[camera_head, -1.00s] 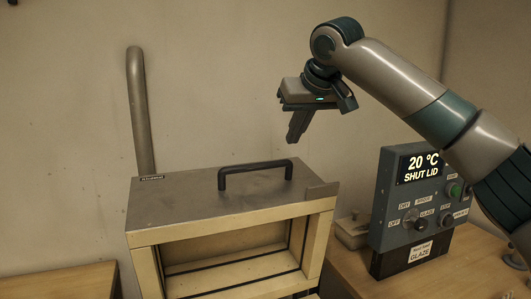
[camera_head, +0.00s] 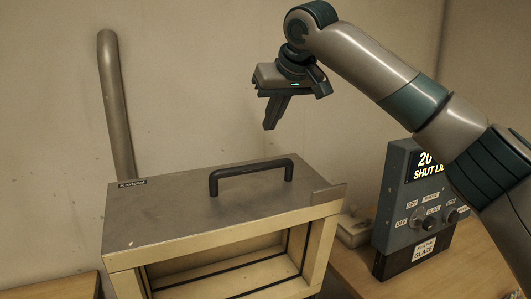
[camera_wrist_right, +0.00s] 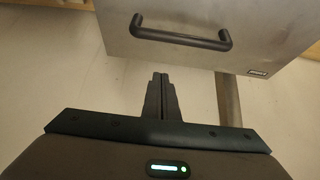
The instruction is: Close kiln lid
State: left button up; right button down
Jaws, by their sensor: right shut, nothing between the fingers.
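The kiln (camera_head: 318,255) is a cream box with an open front that shows an empty-looking inside. Its grey metal lid (camera_head: 150,215) with a black bar handle (camera_head: 250,172) lies on top, roughly level; I cannot tell whether it is fully seated. My right gripper (camera_head: 270,126) is shut and empty, above and behind the lid, apart from the handle, fingers pointing down. In the right wrist view the shut fingers (camera_wrist_right: 160,80) are in front of the lid (camera_wrist_right: 265,20) and its handle (camera_wrist_right: 180,36), not touching. My left gripper is not in view.
A control box (camera_head: 420,195) on the wooden bench at right reads "SHUT LID", partly hidden by my right arm. A small grey box (camera_head: 352,230) sits beside it. A metal pipe (camera_head: 116,110) rises behind the kiln at left. Free room lies above the lid.

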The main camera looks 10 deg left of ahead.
jog(key=p+x, duration=0.4)
jog(key=x, duration=0.6)
jog(key=shift+w+a, duration=0.1)
jog(key=shift+w, duration=0.05)
jog(key=shift+s+d+f+p, duration=0.3)
jog(key=shift+s+d, duration=0.1)
jog(key=shift+s, duration=0.2)
jog(key=shift+s+d+f+p, duration=0.25)
jog(key=shift+s+d, duration=0.2)
jog(key=shift+s, duration=0.2)
jog(key=shift+s+d+f, duration=0.15)
jog(key=shift+s, duration=0.2)
jog(key=shift+d+f, duration=0.1)
jog(key=shift+d, duration=0.05)
